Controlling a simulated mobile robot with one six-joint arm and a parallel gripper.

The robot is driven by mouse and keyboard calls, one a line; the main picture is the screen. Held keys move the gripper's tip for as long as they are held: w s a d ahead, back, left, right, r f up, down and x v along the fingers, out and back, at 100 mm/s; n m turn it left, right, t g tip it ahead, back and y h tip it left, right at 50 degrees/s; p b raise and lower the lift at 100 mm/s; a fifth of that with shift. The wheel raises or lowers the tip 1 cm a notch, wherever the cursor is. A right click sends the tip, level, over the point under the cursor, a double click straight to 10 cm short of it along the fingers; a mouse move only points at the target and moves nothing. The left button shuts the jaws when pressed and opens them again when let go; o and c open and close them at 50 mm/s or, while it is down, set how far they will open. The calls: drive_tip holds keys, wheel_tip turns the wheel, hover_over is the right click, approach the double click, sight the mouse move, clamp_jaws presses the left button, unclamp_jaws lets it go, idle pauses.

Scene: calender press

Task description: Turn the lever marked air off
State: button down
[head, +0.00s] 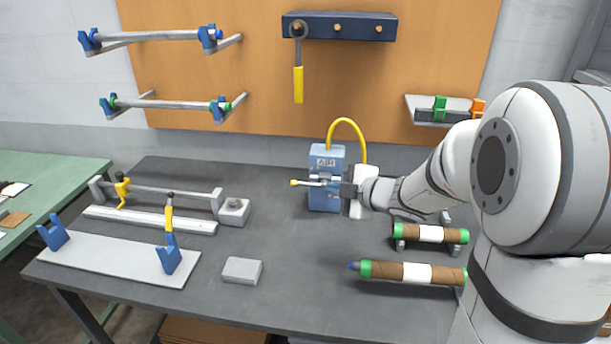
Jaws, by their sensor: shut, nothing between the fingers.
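The blue air box (326,200) marked AIR stands at the back of the dark table, with a yellow hose looping from its top. Its lever (307,183) is a thin grey bar with a yellow tip, lying about level and pointing left across the front of the box. My gripper (341,187) reaches in from the right in front of the box, close to the lever's right end. It is shut and empty. The fingertips partly hide the lever's pivot, and I cannot tell whether they touch it.
Two brown rolls with green ends (430,233) lie at the right under my arm. A grey block (241,270) is at the front middle. A clamp fixture (150,224) and a pale plate with blue brackets (120,262) fill the left. The table's centre is clear.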

drive_tip(key=shift+s+a+g+y, duration=0.15)
drive_tip(key=shift+a+g+y, duration=0.1)
drive_tip(key=shift+g+y, duration=0.05)
drive_tip(key=p, duration=0.2)
approach(300, 184)
drive_tip(key=x, duration=0.5)
drive_tip(key=shift+a+r, duration=0.15)
drive_tip(key=shift+a, duration=0.2)
drive_tip(key=shift+w+f, duration=0.3)
drive_tip(key=shift+w, duration=0.05)
